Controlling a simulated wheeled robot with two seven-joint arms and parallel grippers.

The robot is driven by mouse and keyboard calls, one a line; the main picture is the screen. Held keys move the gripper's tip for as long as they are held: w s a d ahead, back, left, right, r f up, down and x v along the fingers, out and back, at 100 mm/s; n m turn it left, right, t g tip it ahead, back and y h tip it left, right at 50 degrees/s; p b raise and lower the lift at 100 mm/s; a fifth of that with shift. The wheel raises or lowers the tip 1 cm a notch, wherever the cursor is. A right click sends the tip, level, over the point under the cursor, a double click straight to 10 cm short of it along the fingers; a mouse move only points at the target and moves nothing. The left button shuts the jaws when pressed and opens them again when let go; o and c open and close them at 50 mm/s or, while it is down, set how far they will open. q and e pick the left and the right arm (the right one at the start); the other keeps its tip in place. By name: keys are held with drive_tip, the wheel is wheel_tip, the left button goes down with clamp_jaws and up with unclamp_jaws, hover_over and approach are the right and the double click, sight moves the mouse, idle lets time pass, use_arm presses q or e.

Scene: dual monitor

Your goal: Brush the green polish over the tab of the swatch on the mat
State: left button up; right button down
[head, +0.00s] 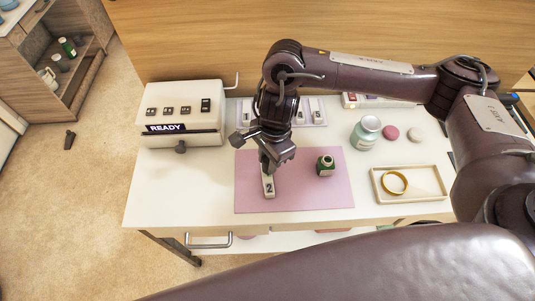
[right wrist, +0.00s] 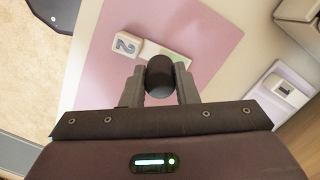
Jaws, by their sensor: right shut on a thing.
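The swatch (head: 269,187), a pale piece marked "2", lies on the pink mat (head: 300,195). In the right wrist view the swatch (right wrist: 127,45) has a pale tab stretching to the right, with a light green tint near the cap. My right gripper (head: 270,163) points down over the far end of the swatch. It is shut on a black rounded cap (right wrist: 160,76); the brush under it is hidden. The green polish bottle (head: 325,166) stands on the mat to the right of the gripper, apparently without its cap. My left gripper is out of view.
A white machine (head: 180,115) reading "READY" stands left. A tray of swatches (head: 318,110) lies behind the mat. A mint jar (head: 366,132) and a shallow tray (head: 428,182) holding a gold ring (head: 394,182) are on the right. The mat's front is clear.

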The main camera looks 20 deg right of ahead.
drive_tip(key=shift+s, duration=0.3)
drive_tip(key=shift+s+a, duration=0.15)
drive_tip(key=shift+s, duration=0.25)
drive_tip(key=shift+a, duration=0.1)
drive_tip(key=shift+w, duration=0.15)
drive_tip(key=shift+w, duration=0.45)
drive_tip(key=shift+w+b, duration=0.1)
drive_tip(key=shift+b, duration=0.2)
drive_tip(key=shift+w+d, duration=0.2)
drive_tip(key=shift+w, duration=0.4)
drive_tip(key=shift+w, duration=0.1)
drive_tip(key=shift+w+d+b, duration=0.15)
drive_tip(key=shift+w+b, duration=0.2)
drive_tip(key=shift+w, duration=0.1)
